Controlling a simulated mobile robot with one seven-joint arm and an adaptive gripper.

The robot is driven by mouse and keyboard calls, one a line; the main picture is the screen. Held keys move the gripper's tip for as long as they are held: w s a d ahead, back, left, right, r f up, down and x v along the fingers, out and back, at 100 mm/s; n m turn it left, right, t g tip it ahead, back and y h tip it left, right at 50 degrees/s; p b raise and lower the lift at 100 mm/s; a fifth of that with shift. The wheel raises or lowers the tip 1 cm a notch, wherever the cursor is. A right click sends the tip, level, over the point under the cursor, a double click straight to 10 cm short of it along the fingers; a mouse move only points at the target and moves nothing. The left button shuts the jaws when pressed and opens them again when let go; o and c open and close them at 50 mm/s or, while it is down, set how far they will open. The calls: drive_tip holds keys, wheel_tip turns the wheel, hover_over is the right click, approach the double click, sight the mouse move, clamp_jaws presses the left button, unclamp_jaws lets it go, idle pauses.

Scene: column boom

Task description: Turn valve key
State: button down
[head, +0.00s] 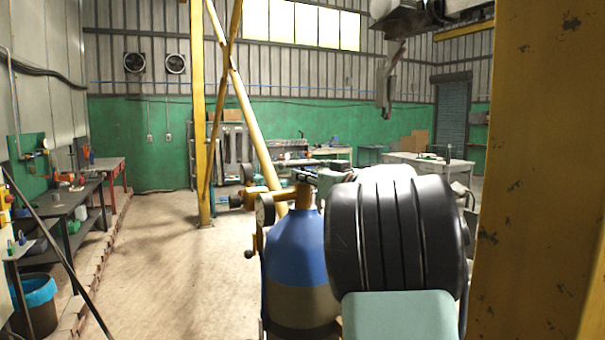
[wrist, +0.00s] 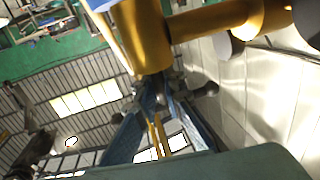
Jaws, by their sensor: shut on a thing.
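A blue gas cylinder (head: 296,250) with a grey lower part stands upright in the head view, just left of my black arm joint. A brass valve (head: 303,196) sits on its top, with a round gauge (head: 264,213) to the left. In the wrist view the brass valve body (wrist: 143,40) fills the top middle. My gripper (wrist: 155,92) reaches the end of the valve, its fingers closed on a small dark valve key (wrist: 150,84). The key is mostly hidden by the fingertips. In the head view my gripper (head: 308,176) is at the valve top, partly hidden by my arm.
A yellow column (head: 540,170) stands close on the right. Yellow braces (head: 198,110) rise behind the cylinder. A workbench (head: 65,205) and a blue-lined bin (head: 36,300) line the left. The floor (head: 170,250) between bench and cylinder is clear.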

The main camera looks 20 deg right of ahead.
drive_tip(key=c, duration=2)
unclamp_jaws()
drive_tip(key=v, duration=1.2)
